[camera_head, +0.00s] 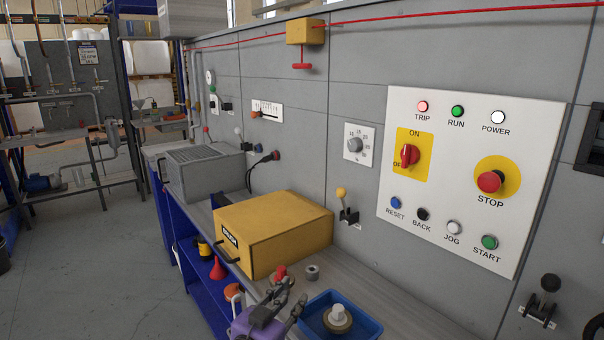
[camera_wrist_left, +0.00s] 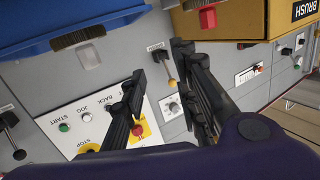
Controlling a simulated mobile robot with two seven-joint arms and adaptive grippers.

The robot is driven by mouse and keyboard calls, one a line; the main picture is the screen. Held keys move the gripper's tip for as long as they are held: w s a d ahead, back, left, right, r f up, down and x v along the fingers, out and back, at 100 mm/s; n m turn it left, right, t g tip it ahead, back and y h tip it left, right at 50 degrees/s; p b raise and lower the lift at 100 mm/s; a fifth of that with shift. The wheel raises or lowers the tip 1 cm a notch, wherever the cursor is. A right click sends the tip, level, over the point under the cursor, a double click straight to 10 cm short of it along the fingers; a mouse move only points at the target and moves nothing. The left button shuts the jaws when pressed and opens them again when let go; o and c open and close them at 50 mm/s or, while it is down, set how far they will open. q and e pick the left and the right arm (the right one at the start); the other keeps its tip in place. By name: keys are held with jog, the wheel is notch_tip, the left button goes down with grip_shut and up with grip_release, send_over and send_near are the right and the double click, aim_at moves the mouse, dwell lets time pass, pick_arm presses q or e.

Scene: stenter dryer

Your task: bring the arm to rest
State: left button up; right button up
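My left gripper (camera_head: 294,292) is low in the middle of the head view, with its purple wrist at the bottom edge. Its two dark fingers are apart and I see nothing between them. It is in front of the yellow box (camera_head: 280,236) and left of the blue tray (camera_head: 369,318). In the left wrist view the fingers of the left gripper (camera_wrist_left: 160,70) are also spread, with the control panel (camera_wrist_left: 95,115) behind them. My right gripper is not in view.
The grey wall carries a white control panel (camera_head: 465,178) with buttons, a red ON/OFF knob (camera_head: 409,156) and a STOP button (camera_head: 490,181). A yellow-tipped lever (camera_head: 344,206) stands out nearby. A grey box (camera_head: 203,174) is farther along the bench. The floor (camera_head: 85,265) at left is clear.

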pick_arm(q)
jog(key=s+a+f+n+g+y+p, duration=0.1)
jog(key=s+a+f+n+y, duration=0.1)
jog(key=s+a+f, duration=0.45)
jog(key=s+a+f+n+g+y+p, duration=0.15)
jog(key=s+a+f, duration=0.25)
jog(key=s+f, duration=0.6)
jog(key=s+a+f+g+y, duration=0.1)
jog(key=s+a+f, duration=0.1)
jog(key=s, duration=0.6)
jog(key=s+a+f+n+g+y+p, duration=0.1)
jog(key=s+a+f, duration=0.1)
jog(key=s+f, duration=0.3)
jog(key=s+a+f+n+g+y, duration=0.1)
jog(key=s+a+f+g, duration=0.1)
jog(key=s, duration=1.1)
jog(key=shift+a+f, duration=0.25)
jog(key=shift+f, duration=0.6)
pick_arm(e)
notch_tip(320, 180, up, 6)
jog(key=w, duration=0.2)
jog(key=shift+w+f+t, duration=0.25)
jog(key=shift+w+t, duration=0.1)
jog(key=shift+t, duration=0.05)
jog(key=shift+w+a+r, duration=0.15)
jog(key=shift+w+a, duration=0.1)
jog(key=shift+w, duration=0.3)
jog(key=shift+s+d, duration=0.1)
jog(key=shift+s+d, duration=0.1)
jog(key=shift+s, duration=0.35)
